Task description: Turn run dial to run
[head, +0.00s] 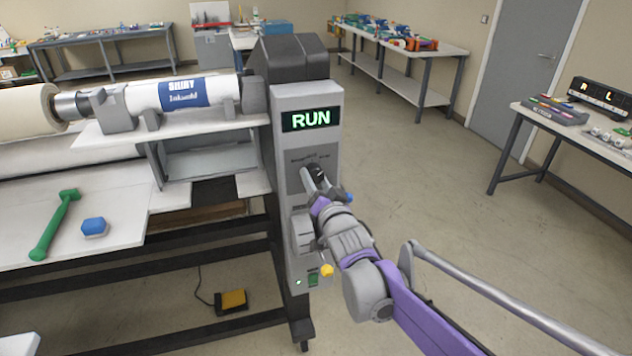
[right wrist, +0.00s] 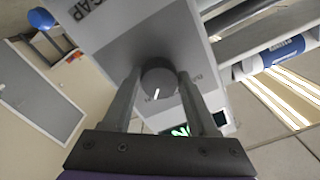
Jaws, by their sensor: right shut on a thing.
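The run dial (head: 318,169) is a dark round knob on the front of the grey control panel (head: 292,152). In the right wrist view the dial (right wrist: 158,78) sits between two fingers, and its white mark lies on the side towards the display. The display (head: 311,118) above the dial reads RUN in green. My right gripper (head: 313,175) is at the panel, and the right wrist view shows it (right wrist: 159,84) shut on the dial. The gripper partly hides the dial's labels. My left gripper is in neither view.
A blue button and a yellow knob (head: 327,270) stick out near my right arm. A yellow foot pedal (head: 232,299) lies below. Floor at right is clear.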

